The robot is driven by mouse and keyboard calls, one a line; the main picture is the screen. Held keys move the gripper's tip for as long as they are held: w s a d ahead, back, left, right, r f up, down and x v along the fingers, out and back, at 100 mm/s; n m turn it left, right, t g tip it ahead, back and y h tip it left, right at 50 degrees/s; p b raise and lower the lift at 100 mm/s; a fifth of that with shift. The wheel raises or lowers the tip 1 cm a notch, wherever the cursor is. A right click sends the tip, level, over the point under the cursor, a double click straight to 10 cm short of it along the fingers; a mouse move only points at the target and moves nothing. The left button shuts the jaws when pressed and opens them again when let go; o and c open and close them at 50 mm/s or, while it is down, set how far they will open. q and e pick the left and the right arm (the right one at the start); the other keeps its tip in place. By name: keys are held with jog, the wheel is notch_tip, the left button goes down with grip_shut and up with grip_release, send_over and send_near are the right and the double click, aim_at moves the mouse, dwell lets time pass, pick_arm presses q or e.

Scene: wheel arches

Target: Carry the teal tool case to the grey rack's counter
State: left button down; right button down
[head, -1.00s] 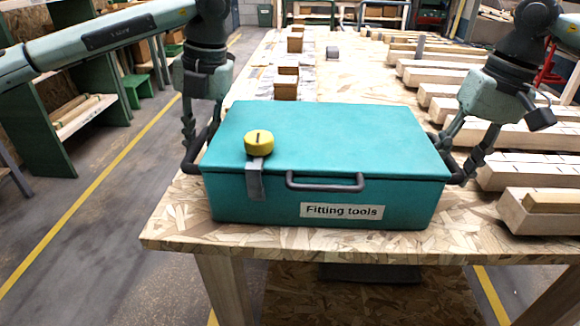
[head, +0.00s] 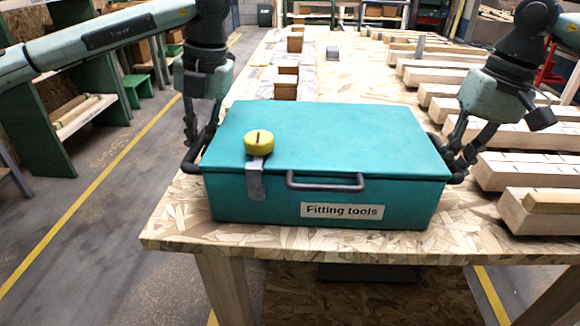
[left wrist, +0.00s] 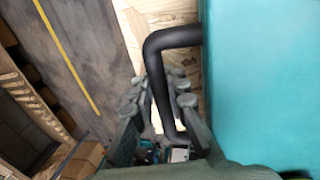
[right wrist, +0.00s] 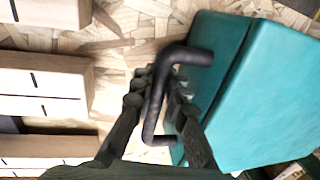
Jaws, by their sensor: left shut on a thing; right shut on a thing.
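The teal tool case (head: 330,140), labelled "Fitting tools", sits at the near end of the wooden table (head: 180,225). The grey rack cannot be made out for certain.
Slotted timber blocks (head: 530,172) lie along the table's right side, close to my right gripper. Small wooden boxes (head: 287,82) stand farther back. A green shelf unit (head: 35,130) stands at the left, beyond open floor (head: 110,220) with a yellow line.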

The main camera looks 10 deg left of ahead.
pick_arm(q)
jog(key=shift+w+r, duration=0.1)
jog(key=shift+r, duration=0.2)
pick_arm(e)
jog(key=shift+r, duration=0.25)
